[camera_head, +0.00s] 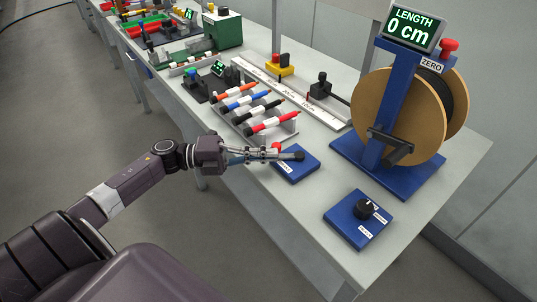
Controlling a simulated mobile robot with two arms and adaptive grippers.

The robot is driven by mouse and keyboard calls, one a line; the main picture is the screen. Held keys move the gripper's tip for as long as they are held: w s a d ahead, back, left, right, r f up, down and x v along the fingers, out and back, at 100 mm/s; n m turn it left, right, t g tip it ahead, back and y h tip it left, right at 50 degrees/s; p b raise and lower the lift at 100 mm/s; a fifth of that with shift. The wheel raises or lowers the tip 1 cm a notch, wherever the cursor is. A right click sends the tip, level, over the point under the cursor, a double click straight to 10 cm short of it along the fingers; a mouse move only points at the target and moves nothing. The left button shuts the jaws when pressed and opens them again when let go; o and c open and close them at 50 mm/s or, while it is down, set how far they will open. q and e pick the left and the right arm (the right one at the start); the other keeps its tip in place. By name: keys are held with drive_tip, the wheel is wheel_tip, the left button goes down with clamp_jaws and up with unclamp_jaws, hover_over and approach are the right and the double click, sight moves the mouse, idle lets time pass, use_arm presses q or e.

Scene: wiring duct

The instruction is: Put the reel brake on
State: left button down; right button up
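The cable reel (392,100) has tan flanges with dark cable between them. It stands on a blue stand (385,180) at the right, with a dark crank-like arm (390,145) on its front. A blue box with a black knob (363,209) and white labels sits at the front of the table; the labels are too small to read. Another blue box (297,170) lies left of it, with a red knob (276,147) by its far edge. My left gripper (285,155) is over this second box; whether its fingers are apart or touch something is unclear. My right gripper is not in view.
A display (411,27) on the stand reads "LENGTH 0 cm", beside a red button (448,47) labelled ZERO. A rack of coloured tools (265,115), a ruled white rail (290,90) and a green box (222,29) stand farther back. The table's front right is clear.

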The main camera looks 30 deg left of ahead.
use_arm(q)
drive_tip(key=v, duration=1.2)
